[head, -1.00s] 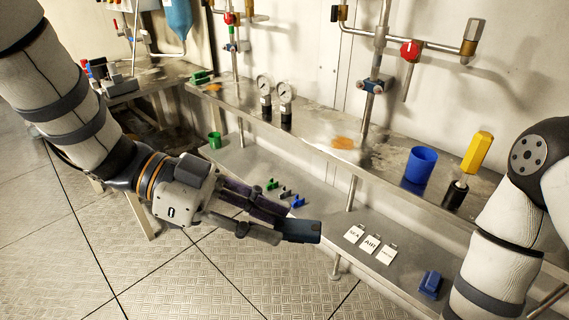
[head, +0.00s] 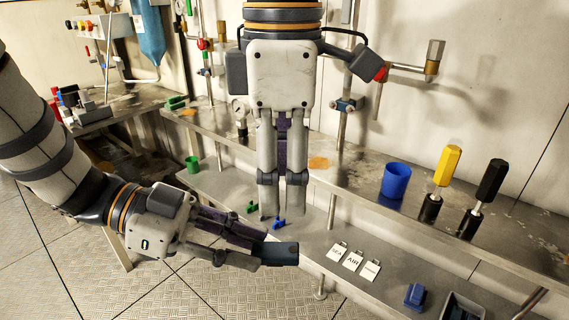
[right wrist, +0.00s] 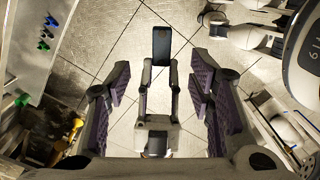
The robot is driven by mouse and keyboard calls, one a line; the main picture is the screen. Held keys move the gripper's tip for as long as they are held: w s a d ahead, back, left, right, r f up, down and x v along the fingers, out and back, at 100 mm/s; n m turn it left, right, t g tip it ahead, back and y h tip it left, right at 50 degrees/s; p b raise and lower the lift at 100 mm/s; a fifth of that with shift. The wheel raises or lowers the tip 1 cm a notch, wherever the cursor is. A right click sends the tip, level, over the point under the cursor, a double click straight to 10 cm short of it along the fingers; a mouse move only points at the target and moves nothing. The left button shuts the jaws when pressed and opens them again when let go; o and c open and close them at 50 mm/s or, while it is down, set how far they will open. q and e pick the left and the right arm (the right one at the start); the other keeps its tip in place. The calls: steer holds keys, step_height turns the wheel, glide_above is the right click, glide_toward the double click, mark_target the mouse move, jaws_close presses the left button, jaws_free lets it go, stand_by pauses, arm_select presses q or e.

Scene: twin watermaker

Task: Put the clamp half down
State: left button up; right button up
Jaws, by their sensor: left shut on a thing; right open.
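My left gripper (head: 252,250) is shut on a dark blue-grey block (head: 281,254), which I take for the clamp half. It sticks out past the fingertips, over the floor in front of the lower shelf in the head view. The block also shows in the right wrist view (right wrist: 161,44), at the end of the left gripper (right wrist: 159,72). My right gripper (head: 283,208) points down with its fingers apart and empty. It appears just above the block in the head view; the gap between them is hard to judge. A blue block (head: 415,295) sits on the lower shelf at right.
The lower shelf (head: 317,228) carries three white tags (head: 353,260), a green cup (head: 192,164), small green and blue pieces (head: 279,224) and a dark tray (head: 462,306). A blue cup (head: 396,181) and yellow-handled (head: 447,165) and black-handled (head: 490,180) tools stand on the upper shelf.

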mark_target(284, 247)
step_height(284, 247, down, 12)
steer(key=shift+r, duration=0.25)
jaws_close()
arm_select(q)
steer(key=o, duration=1)
steer(key=shift+o, duration=0.2)
